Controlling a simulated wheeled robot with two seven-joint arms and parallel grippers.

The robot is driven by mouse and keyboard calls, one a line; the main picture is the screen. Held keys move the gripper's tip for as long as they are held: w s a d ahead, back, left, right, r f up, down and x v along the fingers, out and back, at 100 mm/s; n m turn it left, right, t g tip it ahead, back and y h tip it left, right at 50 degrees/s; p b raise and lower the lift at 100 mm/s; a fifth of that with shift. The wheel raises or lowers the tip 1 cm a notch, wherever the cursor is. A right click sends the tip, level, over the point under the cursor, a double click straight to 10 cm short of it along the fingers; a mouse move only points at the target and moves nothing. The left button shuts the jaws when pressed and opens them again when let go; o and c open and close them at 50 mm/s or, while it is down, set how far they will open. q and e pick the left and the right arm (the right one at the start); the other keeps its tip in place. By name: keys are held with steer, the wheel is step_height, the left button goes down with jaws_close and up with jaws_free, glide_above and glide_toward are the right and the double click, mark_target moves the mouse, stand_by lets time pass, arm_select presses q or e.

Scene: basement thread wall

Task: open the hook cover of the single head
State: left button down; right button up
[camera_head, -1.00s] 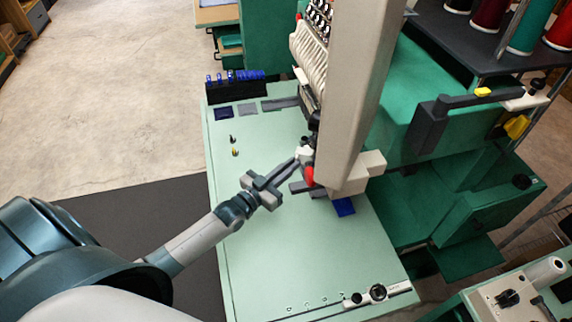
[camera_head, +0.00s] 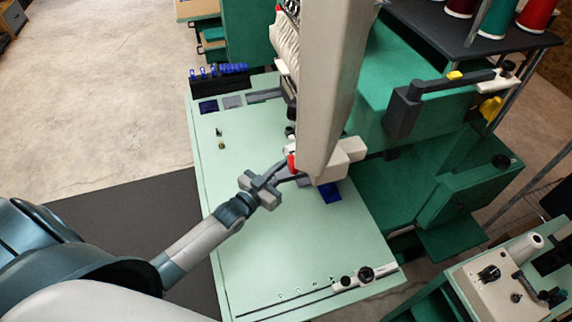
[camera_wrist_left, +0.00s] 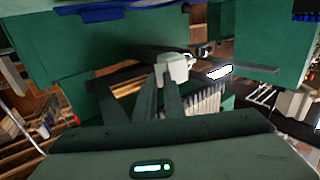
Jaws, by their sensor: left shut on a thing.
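The single head (camera_head: 330,90) is a tall beige housing over the pale green table, with a red part (camera_head: 292,162) low on its left side. My left gripper (camera_head: 287,172) reaches in from the lower left, its fingertips just below the red part at the head's lower end. The left wrist view shows its two dark fingers (camera_wrist_left: 163,80) close together, with a cream block (camera_wrist_left: 176,68) at their tips. The gripper is shut on a small part there, apparently the hook cover; the fingers and head mostly hide it. My right gripper is in neither view.
A dark blue square (camera_head: 331,192) lies near the head's foot. A black rack with blue clips (camera_head: 220,80) stands at the back left. A green machine body (camera_head: 440,190) blocks the right.

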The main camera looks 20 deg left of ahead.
arm_select(q)
steer(key=shift+w+a+r, duration=0.25)
steer(key=shift+w+r, duration=0.15)
steer(key=shift+r, duration=0.05)
steer(key=c, duration=2)
jaws_free()
steer(key=shift+a, duration=0.15)
steer(key=shift+d, duration=0.2)
steer(key=shift+s+f, duration=0.1)
steer(key=b+v, duration=0.2)
steer(key=v, duration=0.4)
steer(key=b+v, duration=0.2)
steer(key=v, duration=0.4)
steer(key=b+v, duration=0.1)
steer(key=v, duration=0.5)
steer(key=shift+d+f+b, duration=0.15)
steer(key=shift+f+b, duration=0.2)
steer(key=shift+b, duration=0.05)
